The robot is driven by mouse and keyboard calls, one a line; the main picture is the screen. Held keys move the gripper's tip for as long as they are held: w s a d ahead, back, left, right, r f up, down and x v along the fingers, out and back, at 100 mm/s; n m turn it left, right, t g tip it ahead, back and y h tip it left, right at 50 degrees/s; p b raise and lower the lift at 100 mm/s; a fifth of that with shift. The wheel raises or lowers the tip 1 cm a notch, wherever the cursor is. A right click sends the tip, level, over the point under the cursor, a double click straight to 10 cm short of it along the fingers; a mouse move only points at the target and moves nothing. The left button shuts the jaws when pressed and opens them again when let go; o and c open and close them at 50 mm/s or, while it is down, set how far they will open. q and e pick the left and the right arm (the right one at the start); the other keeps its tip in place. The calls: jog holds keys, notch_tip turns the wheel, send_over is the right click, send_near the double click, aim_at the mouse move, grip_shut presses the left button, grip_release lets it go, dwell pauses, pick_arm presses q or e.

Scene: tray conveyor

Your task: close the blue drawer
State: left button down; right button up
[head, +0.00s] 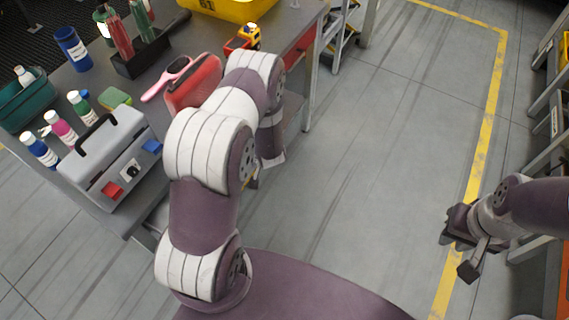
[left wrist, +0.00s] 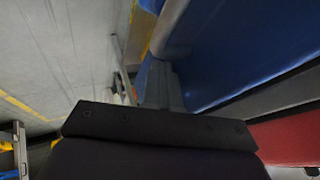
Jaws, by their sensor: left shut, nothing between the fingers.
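The blue drawer (left wrist: 235,50) fills the upper right of the left wrist view as a large blue face, with a rounded bar along its left edge. My left gripper (left wrist: 160,85) is shut and empty, its grey fingers close against the blue surfaces; I cannot tell whether they touch. In the head view my left arm reaches over the workbench edge and its wrist points down there; the left gripper and the blue drawer are hidden. My right gripper (head: 459,254) is open and empty at the right, over the floor.
A red drawer (left wrist: 290,138) lies beside the blue one. The grey workbench (head: 185,28) carries a toolbox (head: 105,150), bottles, a red case (head: 195,82), a toy truck (head: 243,38) and a yellow bin (head: 230,8). The floor between bench and right shelving is clear.

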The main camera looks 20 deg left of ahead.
pick_arm(q)
jog(key=a, duration=0.7)
jog(key=shift+w+a+b, duration=0.3)
jog(key=shift+w, duration=0.05)
jog(key=shift+d, duration=0.1)
